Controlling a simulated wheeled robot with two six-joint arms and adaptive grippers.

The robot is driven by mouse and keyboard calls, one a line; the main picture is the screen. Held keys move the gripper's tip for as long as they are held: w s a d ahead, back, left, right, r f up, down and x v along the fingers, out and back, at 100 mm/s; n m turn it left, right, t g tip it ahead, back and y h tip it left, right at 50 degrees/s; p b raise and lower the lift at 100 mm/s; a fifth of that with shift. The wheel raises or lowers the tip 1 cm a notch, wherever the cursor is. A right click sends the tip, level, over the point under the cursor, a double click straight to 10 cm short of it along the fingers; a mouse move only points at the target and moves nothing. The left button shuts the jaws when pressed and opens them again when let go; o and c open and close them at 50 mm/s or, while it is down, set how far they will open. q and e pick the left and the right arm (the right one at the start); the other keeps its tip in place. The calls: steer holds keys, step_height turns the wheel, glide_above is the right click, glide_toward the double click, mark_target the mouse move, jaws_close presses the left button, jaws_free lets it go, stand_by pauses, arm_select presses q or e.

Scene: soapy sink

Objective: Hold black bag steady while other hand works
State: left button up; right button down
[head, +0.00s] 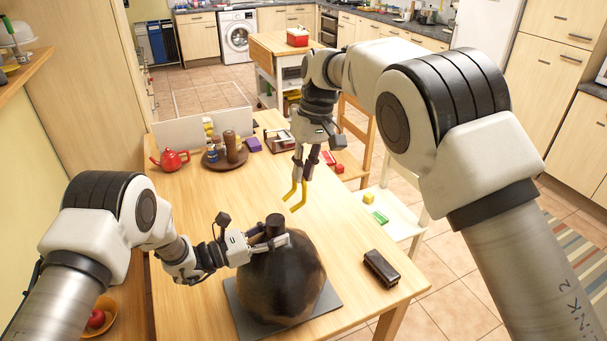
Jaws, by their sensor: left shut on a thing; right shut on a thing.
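The black bag (281,285), dark and rounded with a brownish sheen, stands upright on a dark grey mat (240,308) on the wooden table. Its narrow neck (274,222) sticks up at the top. My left gripper (273,240) reaches in from the left and is shut on the bag at the base of the neck. My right gripper (303,174) is above and behind the bag, pointing down, apart from it. It is shut on a thin, bent yellow thing (296,194) that hangs below the fingers as two prongs.
A dark brown case (381,268) lies right of the bag near the table edge. Behind are a red teapot (170,160), a round brown tray (213,164) with shakers, and a purple block (252,144). A white chair (395,217) stands right. The table's left middle is clear.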

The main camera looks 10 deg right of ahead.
steer(key=c, duration=1.2)
jaws_free()
steer(key=shift+r, duration=0.1)
steer(key=r, duration=0.4)
steer(key=d+r, duration=0.1)
steer(key=r, duration=0.3)
steer(key=d+r, duration=0.1)
steer(key=r, duration=0.2)
steer(key=shift+w+d+r, duration=0.15)
steer(key=shift+w+r, duration=0.25)
